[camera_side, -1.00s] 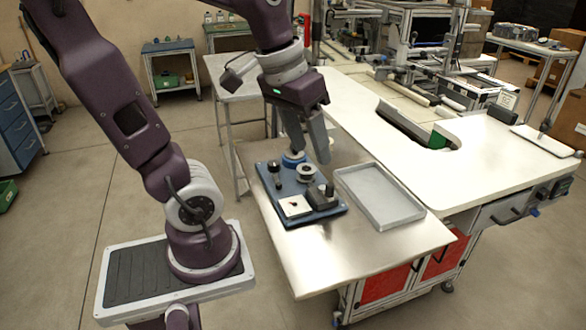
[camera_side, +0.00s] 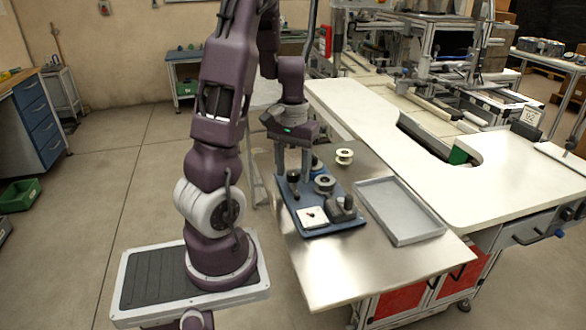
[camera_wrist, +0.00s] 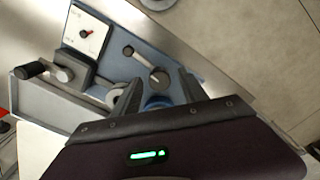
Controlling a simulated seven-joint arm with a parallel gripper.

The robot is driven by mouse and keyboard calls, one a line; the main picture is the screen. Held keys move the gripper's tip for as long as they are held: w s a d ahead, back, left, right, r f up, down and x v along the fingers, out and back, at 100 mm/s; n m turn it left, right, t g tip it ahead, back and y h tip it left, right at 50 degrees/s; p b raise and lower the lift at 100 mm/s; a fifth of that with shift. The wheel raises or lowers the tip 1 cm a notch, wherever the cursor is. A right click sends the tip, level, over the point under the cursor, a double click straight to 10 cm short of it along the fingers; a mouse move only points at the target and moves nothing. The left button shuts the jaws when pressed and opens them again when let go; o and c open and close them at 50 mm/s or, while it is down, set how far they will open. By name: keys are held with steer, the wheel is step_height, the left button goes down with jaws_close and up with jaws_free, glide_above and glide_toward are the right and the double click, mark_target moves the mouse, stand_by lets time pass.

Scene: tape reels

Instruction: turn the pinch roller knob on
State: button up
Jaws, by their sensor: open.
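The blue board (camera_side: 335,231) stands on the steel table. A white square plate (camera_side: 310,222) near its front carries a small dial with a red mark (camera_wrist: 86,33) and faint lettering. A lever with a dark round end (camera_wrist: 158,76) also shows in the wrist view; in the side view a dark post (camera_side: 293,190) stands at the board's left edge. No label names the pinch roller knob, so I cannot tell which it is. My gripper (camera_side: 293,176) is open above the board's back left, by the dark post. In the wrist view its fingertips (camera_wrist: 158,90) flank the lever's end; contact is unclear.
A pale spool (camera_side: 344,155) stands behind the board. A grey reel (camera_side: 324,184) and a dark grey block with a post (camera_side: 341,209) sit on the board. A shallow grey tray (camera_side: 400,211) lies right of it. The table's front (camera_side: 340,277) is clear.

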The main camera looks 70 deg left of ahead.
jaws_close()
steer(key=shift+n, duration=0.3)
steer(key=n, duration=0.4)
steer(key=shift+n, duration=0.3)
steer(key=n, duration=0.5)
steer(key=shift+n, duration=0.3)
jaws_free()
stand_by(0.3)
